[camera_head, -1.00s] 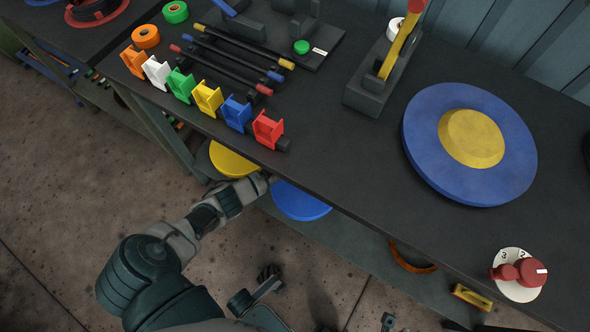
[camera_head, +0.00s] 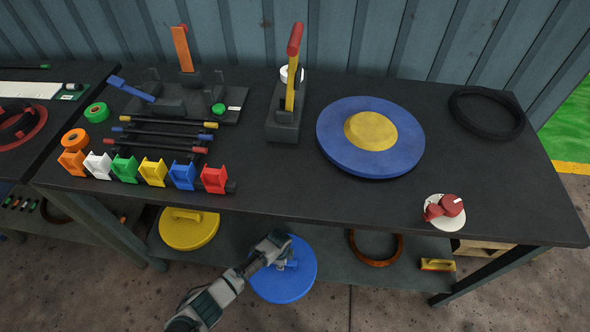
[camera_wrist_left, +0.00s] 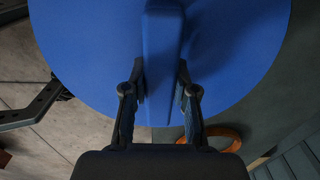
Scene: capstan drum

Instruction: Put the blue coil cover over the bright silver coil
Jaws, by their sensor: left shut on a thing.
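The blue coil cover (camera_head: 287,284) is a round blue disc with an upright bar handle, low at the lower shelf's front in the head view. My left gripper (camera_head: 284,252) is at its handle. In the left wrist view the left gripper (camera_wrist_left: 160,72) has one finger on each side of the handle (camera_wrist_left: 163,40), shut on it, with the blue disc (camera_wrist_left: 85,50) beneath. I cannot tell whether the cover rests on the shelf or is lifted. I cannot make out a bright silver coil in these frames. My right gripper is not in view.
A yellow cover (camera_head: 188,232) and a copper-brown ring (camera_head: 376,262) lie on the lower shelf (camera_head: 330,262), either side of the blue cover.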

